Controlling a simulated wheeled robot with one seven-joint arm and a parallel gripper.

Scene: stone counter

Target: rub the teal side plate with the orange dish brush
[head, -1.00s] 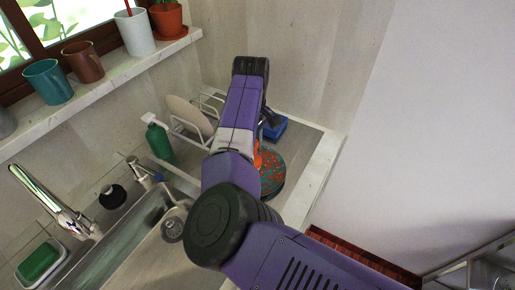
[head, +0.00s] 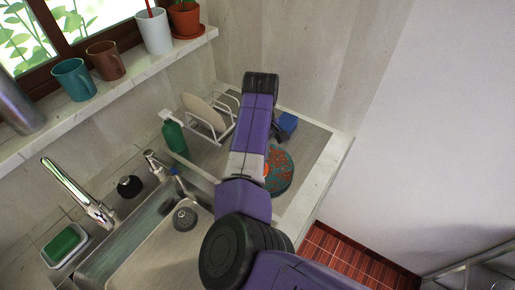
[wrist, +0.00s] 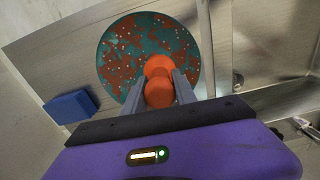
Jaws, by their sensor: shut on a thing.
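The teal side plate (wrist: 150,35) lies on the counter, covered in red-brown patches and small pale specks. In the head view the plate (head: 283,172) shows just right of my arm. My gripper (wrist: 160,76) is shut on the orange dish brush (wrist: 159,91), which sits between the two grey fingers. The brush overlaps the near part of the plate in the wrist view; I cannot tell whether it touches. In the head view my arm hides the gripper and most of the brush; a bit of orange shows at the plate's left edge.
A blue block (head: 288,122) lies behind the plate. A white rack (head: 212,122) holding a pale plate and a green bottle (head: 174,134) stand left of my arm. The sink (head: 150,235) is at front left. The counter's edge runs close on the right.

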